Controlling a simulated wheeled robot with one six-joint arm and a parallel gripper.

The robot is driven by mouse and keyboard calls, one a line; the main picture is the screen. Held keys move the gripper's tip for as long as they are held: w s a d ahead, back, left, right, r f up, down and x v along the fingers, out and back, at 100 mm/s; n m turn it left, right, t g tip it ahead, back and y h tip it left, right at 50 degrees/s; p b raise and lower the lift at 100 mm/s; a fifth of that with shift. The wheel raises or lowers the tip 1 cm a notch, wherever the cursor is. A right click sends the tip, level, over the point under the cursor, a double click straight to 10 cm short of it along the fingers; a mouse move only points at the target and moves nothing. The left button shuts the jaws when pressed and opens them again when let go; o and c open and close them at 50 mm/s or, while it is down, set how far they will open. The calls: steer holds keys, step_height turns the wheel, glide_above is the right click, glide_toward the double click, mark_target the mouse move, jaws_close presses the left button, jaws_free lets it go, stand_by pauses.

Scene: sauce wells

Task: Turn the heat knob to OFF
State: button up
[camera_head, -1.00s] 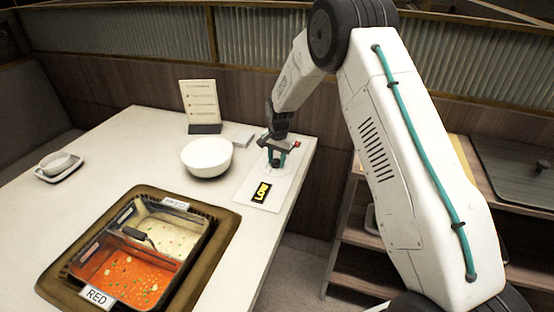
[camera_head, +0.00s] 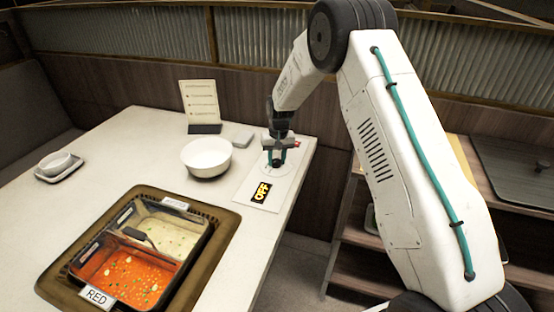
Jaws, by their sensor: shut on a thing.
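The heat knob (camera_head: 276,162) is a small dark knob on a pale panel (camera_head: 282,188) at the table's right side. The display (camera_head: 261,193) on the panel shows OFF in yellow on black. Much of the knob is hidden by the fingers.
A white bowl (camera_head: 206,158) stands just left of the panel, with a menu stand (camera_head: 201,106) behind it. A two-part pot (camera_head: 112,283) with red and pale broth sits in the table at front.

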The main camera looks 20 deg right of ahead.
mark_target(278, 161)
steer(key=shift+n, duration=1)
steer(key=o, duration=1)
steer(key=shift+c, duration=0.2)
steer(key=shift+d+r, duration=0.2)
steer(key=shift+r, duration=3.7)
steer(key=shift+s, duration=0.1)
